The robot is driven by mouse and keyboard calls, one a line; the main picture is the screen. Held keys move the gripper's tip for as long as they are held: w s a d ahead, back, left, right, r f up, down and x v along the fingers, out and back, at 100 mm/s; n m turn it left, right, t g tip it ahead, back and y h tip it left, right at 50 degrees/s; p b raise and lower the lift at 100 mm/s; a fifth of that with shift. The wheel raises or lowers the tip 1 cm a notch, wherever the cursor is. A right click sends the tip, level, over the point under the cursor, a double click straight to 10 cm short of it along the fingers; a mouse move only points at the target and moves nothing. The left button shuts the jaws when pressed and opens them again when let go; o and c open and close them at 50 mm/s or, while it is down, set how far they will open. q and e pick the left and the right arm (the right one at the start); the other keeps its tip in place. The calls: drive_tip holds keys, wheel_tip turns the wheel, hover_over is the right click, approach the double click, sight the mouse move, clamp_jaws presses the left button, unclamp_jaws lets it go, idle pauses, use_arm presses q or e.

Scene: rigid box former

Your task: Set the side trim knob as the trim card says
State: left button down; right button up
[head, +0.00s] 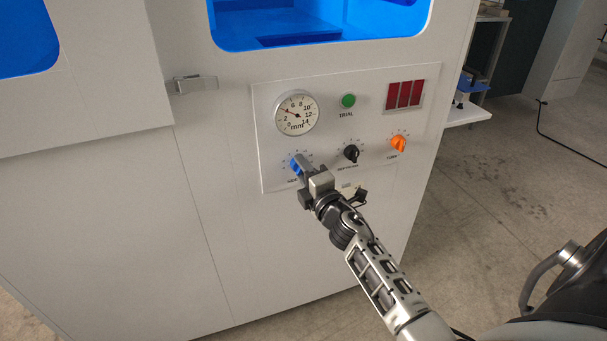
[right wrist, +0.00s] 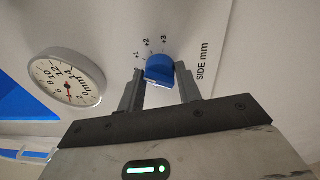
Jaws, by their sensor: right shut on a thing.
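The blue side trim knob (head: 296,166) is on the control panel, at its lower left under the dial gauge. In the right wrist view the knob (right wrist: 160,70) sits beside printed marks +1, +2, +3 and the label "SIDE mm" (right wrist: 203,62). My right gripper (head: 302,168) is at the knob, and in the right wrist view its two fingers (right wrist: 160,88) are on either side of it, shut on it. The fingers and knob hide part of the scale in the head view. The trim card is not seen. My left gripper is not in view.
The panel (head: 375,85) also has a dial gauge (head: 297,112) in mm, a green TRIAL button (head: 348,101), a dark red display (head: 404,95), a black knob (head: 351,153) and an orange knob (head: 398,144). A latch (head: 192,85) sticks out at left.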

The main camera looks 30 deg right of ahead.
drive_tip(key=m+h, duration=0.1)
drive_tip(key=m, duration=0.6)
drive_tip(key=m+h, duration=0.1)
drive_tip(key=m, duration=0.6)
drive_tip(key=shift+a+f, duration=0.2)
drive_tip(key=m+p, duration=0.1)
drive_tip(key=m, duration=0.1)
drive_tip(key=shift+m+h, duration=0.4)
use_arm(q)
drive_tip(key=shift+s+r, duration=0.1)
use_arm(e)
drive_tip(key=shift+m, duration=0.3)
drive_tip(key=o, duration=1)
drive_tip(key=shift+c, duration=0.2)
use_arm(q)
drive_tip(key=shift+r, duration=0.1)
use_arm(e)
drive_tip(key=shift+r, duration=0.1)
